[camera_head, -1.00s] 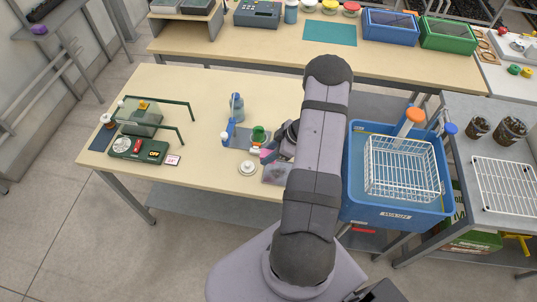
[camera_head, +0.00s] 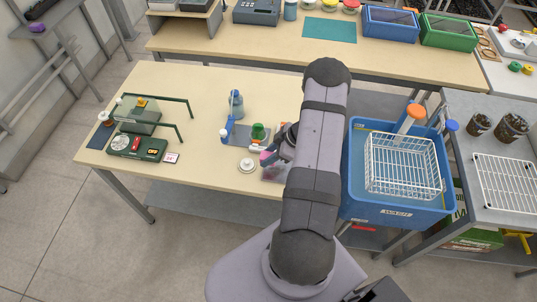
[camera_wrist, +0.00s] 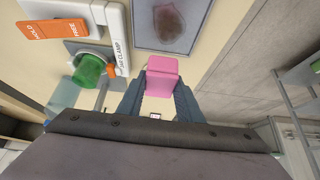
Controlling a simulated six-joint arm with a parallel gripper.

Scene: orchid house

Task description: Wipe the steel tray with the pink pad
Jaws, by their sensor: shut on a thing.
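The steel tray (camera_wrist: 150,38) lies at the top of the wrist view, with a dark brownish stain (camera_wrist: 168,21) on its surface. In the head view the tray (camera_head: 272,174) is partly hidden behind my arm. My gripper (camera_wrist: 160,88) is shut on the pink pad (camera_wrist: 162,72), which sits between the two fingers. The pad appears just short of the tray's near edge in the wrist view. I cannot tell its height above the table. In the head view my gripper (camera_head: 274,152) is beside the tray, partly hidden by my arm.
A round white dish (camera_head: 247,166) is left of the tray. A blue bottle (camera_head: 236,103) stands behind. A blue tub (camera_head: 380,213) is right of my arm.

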